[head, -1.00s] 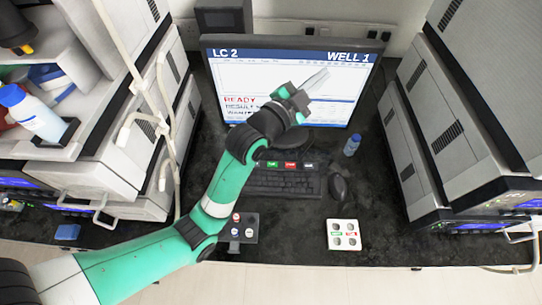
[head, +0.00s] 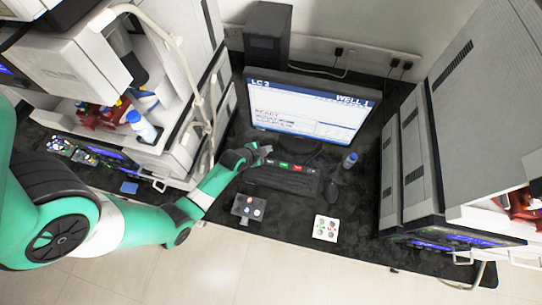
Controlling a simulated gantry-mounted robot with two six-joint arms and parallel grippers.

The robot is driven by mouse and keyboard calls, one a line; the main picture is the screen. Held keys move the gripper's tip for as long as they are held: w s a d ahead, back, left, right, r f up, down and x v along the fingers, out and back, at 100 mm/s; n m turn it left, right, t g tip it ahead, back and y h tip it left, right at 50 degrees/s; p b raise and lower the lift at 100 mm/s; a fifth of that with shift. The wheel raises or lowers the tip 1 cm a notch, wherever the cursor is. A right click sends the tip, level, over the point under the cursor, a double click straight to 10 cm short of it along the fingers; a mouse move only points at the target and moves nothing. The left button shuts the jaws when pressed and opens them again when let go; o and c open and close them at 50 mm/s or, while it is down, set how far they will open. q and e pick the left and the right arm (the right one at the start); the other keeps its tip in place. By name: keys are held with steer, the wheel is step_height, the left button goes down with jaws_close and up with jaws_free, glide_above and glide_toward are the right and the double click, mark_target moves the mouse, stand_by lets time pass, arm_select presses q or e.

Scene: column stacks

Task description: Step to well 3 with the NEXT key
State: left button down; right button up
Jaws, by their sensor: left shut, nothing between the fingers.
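The monitor (head: 312,108) stands at the back of the dark bench and its screen reads WELL 1, with READY in red below. A row of small keys, among them a green key (head: 284,163), a red key (head: 297,167) and a white key (head: 311,170), lies along the back of the black keyboard (head: 282,180). Their labels are too small to read, so I cannot tell which is NEXT. My left gripper (head: 265,151) is shut and empty, just left of the green key, below the screen. I cannot tell whether it touches anything. My right gripper is out of view.
A black mouse (head: 331,190) and a small blue bottle (head: 350,160) stand right of the keyboard. A dark button box (head: 248,207) and a white button pad (head: 326,228) lie in front. Tall instrument stacks flank both sides; tubing (head: 185,75) hangs at the left.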

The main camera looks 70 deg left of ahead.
arm_select(q)
steer(key=shift+f, duration=0.15)
steer(key=b, duration=0.7)
glide_above(268, 163)
step_height(268, 163, down, 7)
steer(key=shift+f, duration=0.1)
steer(key=shift+f+b, duration=0.65)
steer(key=shift+f, duration=0.05)
steer(key=shift+f, duration=0.1)
stand_by(0.9)
steer(key=shift+f+b, duration=0.3)
steer(key=shift+f+b, duration=0.4)
steer(key=shift+f, duration=0.05)
stand_by(0.5)
steer(key=shift+r, duration=0.15)
steer(key=shift+r+p, duration=0.75)
steer(key=shift+p, duration=0.15)
steer(key=shift+r, duration=0.1)
